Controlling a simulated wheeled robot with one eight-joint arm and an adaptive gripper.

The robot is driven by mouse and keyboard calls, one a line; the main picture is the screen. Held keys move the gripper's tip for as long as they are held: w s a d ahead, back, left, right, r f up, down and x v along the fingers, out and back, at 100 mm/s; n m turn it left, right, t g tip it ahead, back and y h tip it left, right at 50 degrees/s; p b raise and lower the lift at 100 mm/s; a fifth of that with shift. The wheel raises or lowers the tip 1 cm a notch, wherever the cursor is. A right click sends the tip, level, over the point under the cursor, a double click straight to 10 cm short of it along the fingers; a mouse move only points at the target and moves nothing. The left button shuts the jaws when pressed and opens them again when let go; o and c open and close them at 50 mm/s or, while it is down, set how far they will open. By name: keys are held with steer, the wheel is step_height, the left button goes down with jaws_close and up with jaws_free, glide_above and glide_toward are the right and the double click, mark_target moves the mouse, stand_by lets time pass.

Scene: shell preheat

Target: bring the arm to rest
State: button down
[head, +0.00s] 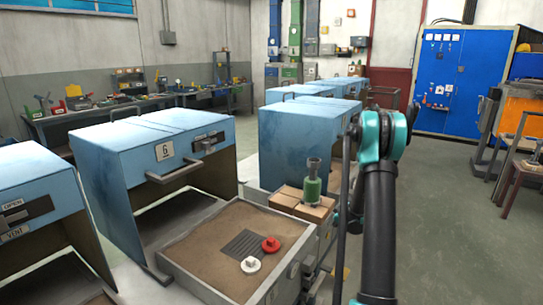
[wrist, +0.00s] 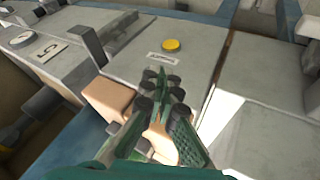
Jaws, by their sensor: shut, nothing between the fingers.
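My gripper (wrist: 158,88) shows in the wrist view with its dark, ribbed green fingers together and nothing between them. It points over a grey panel (wrist: 195,65) that bears a yellow round button (wrist: 171,45) and a small white label. Tan blocks (wrist: 108,98) lie beside and below the fingers; I cannot tell whether the fingers touch them. In the head view my arm (head: 381,215) stands upright at centre right, with a teal joint at its top. My gripper cannot be made out clearly there.
A tray (head: 192,279) with a brown bed, a dark grille, a red piece (head: 270,244) and a white piece (head: 251,265) stands at front centre. A green cylinder (head: 312,186) stands on tan blocks. Blue ovens (head: 110,150) line the left. Open floor (head: 445,220) lies right.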

steer(key=s+a+r+m+g, duration=0.1)
steer(key=s+a+r, duration=0.25)
steer(key=s, duration=0.35)
steer(key=s+a+r+m, duration=0.2)
steer(key=s+a+r, duration=0.1)
steer(key=s+r, duration=0.25)
steer(key=s+a+r+m+g, duration=0.1)
steer(key=s+a+r, duration=0.25)
steer(key=s, duration=0.35)
steer(key=s+a+m, duration=0.2)
steer(key=s, duration=0.9)
steer(key=s+a+m+g, duration=0.1)
steer(key=s+m, duration=0.1)
steer(key=s, duration=1)
steer(key=shift+a+f+m, duration=0.15)
steer(key=shift+a+m, duration=0.2)
steer(key=shift+m, duration=0.05)
